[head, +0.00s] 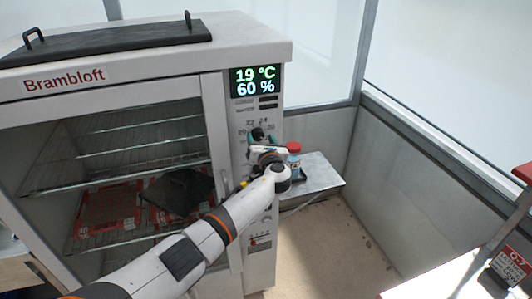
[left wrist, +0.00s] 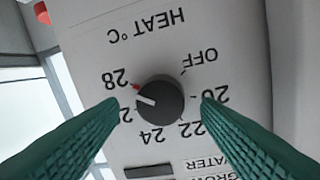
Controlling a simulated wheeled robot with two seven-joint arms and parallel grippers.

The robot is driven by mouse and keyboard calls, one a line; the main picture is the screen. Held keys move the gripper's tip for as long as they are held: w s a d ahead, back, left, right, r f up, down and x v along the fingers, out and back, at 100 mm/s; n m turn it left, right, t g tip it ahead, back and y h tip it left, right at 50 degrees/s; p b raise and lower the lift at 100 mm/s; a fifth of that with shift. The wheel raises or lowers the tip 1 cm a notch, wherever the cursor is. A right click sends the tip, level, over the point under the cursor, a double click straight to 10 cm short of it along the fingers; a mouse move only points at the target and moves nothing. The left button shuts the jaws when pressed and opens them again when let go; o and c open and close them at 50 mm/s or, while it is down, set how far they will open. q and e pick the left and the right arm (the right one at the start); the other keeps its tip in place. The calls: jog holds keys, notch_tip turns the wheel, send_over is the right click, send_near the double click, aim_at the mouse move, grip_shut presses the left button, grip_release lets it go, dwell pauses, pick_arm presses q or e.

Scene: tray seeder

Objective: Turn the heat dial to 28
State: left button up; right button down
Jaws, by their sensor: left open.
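The heat dial (left wrist: 160,98) is a dark round knob on a white panel, shown upside down in the left wrist view. Its white pointer line lies on the left, between the 26 and 28 labels. A red mark sits at the knob's edge beside the 28 (left wrist: 115,79). My left gripper (left wrist: 161,100) is open, its green ribbed fingers spread on either side of the dial, apart from it. In the head view the left gripper (head: 262,140) is at the cabinet's control panel and hides most of the dial. My right gripper is not in view.
A red-capped bottle (head: 293,158) stands on a small metal table (head: 318,172) at right. Floor beyond is clear.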

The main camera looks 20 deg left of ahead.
pick_arm(q)
jog(key=b+v, duration=0.2)
jog(key=v, duration=0.8)
jog(key=shift+s, duration=0.45)
jog(key=shift+d, duration=0.1)
